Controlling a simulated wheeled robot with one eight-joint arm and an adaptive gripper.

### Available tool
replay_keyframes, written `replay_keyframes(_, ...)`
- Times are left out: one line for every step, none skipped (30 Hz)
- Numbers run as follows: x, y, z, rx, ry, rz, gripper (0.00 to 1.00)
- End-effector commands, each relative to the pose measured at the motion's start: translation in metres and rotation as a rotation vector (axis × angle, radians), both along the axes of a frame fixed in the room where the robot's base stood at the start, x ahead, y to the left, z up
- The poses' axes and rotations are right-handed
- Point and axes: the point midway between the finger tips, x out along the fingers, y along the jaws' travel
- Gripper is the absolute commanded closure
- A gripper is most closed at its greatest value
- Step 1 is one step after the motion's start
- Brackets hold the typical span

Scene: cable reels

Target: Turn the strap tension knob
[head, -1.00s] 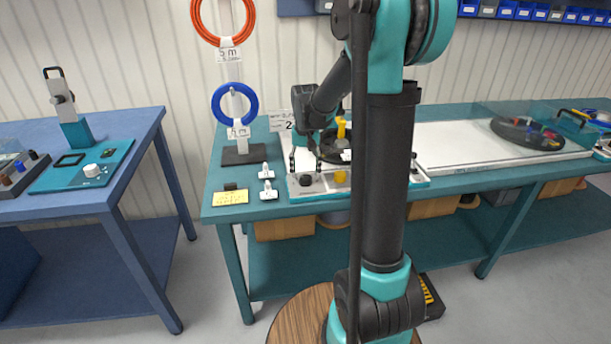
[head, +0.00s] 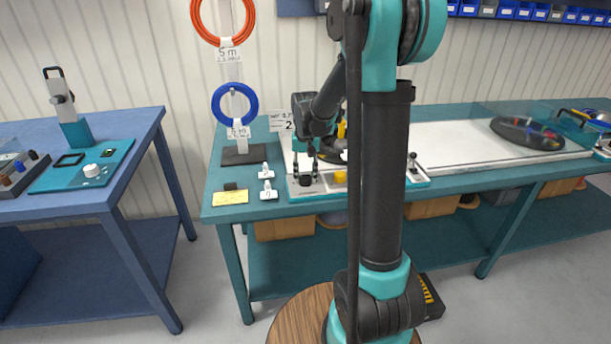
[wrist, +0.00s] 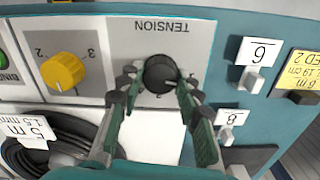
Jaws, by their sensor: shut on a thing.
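The strap tension knob (wrist: 160,73) is a round black knob on a pale panel labelled TENSION, which reads upside down in the wrist view. A small pale mark shows on its face, but I cannot read its setting. In the wrist view my gripper (wrist: 160,82) has one finger on each side of the knob and is shut on it. In the head view my gripper (head: 306,172) points down at the front left of the panel, with the black knob (head: 306,181) low between its fingers.
A yellow knob (wrist: 63,71) with numbers stands beside it on the same panel. White numbered tags (wrist: 256,60) and a yellow note (wrist: 303,75) lie to the right. A black cable coil (wrist: 55,145) lies at lower left. A blue coil (head: 234,104) hangs on a stand behind.

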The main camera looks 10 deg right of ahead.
Motion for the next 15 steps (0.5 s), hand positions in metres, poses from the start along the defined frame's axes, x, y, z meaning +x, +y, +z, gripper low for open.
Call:
replay_keyframes(0.0, 0.0, 0.0001, 0.0, 0.0, -0.001, 0.94)
replay_keyframes(0.0, 0.0, 0.0001, 0.0, 0.0, -0.003, 0.94)
replay_keyframes(0.0, 0.0, 0.0001, 0.0, 0.0, -0.007, 0.94)
replay_keyframes(0.0, 0.0, 0.0001, 0.0, 0.0, -0.011, 0.94)
replay_keyframes(0.0, 0.0, 0.0001, 0.0, 0.0, -0.016, 0.94)
replay_keyframes(0.0, 0.0, 0.0001, 0.0, 0.0, -0.025, 0.94)
replay_keyframes(0.0, 0.0, 0.0001, 0.0, 0.0, -0.035, 0.94)
replay_keyframes(0.0, 0.0, 0.0001, 0.0, 0.0, -0.046, 0.94)
replay_keyframes(0.0, 0.0, 0.0001, 0.0, 0.0, -0.062, 0.94)
replay_keyframes(0.0, 0.0, 0.0001, 0.0, 0.0, -0.078, 0.94)
replay_keyframes(0.0, 0.0, 0.0001, 0.0, 0.0, -0.093, 0.94)
replay_keyframes(0.0, 0.0, 0.0001, 0.0, 0.0, -0.118, 0.94)
replay_keyframes(0.0, 0.0, 0.0001, 0.0, 0.0, -0.139, 0.94)
replay_keyframes(0.0, 0.0, 0.0001, 0.0, 0.0, -0.16, 0.94)
replay_keyframes(0.0, 0.0, 0.0001, 0.0, 0.0, -0.191, 0.94)
